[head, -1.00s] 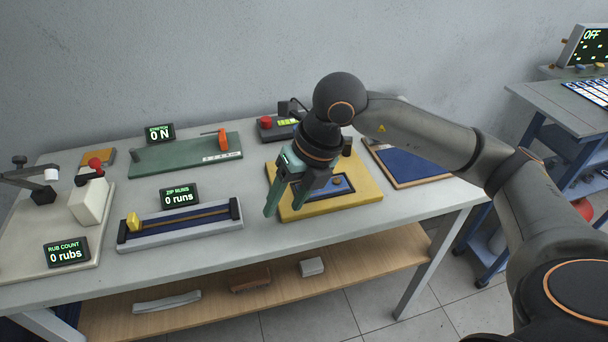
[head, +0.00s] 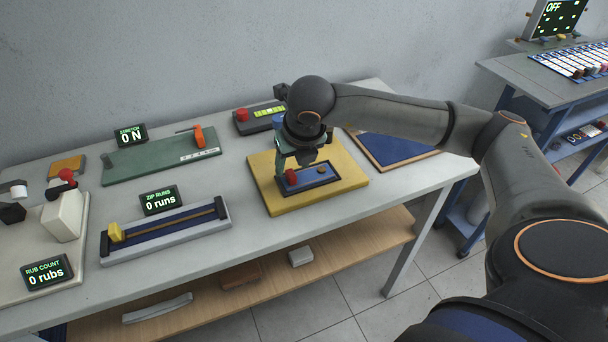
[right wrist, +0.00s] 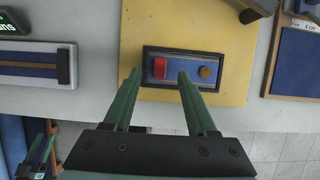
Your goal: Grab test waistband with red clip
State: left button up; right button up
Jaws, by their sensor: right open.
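A red block (head: 291,177) sits at the left end of a dark blue framed panel (head: 320,185) on the yellow board (head: 268,197). A green two-pronged part, apparently my left gripper (right wrist: 38,152), shows at the wrist view's lower left.
The green stretch board (head: 160,160) with an orange clip (head: 198,137) reads 0 N. The zip rig (head: 165,236) stands left of the yellow board. A box with a red button (head: 242,115) is behind, a blue mat (head: 395,146) to the right.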

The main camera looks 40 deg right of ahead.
aim_at(291, 174)
jog(key=shift+x, duration=1.95)
jog(key=shift+s+f, duration=0.1)
jog(key=shift+s, duration=0.1)
grip_shut()
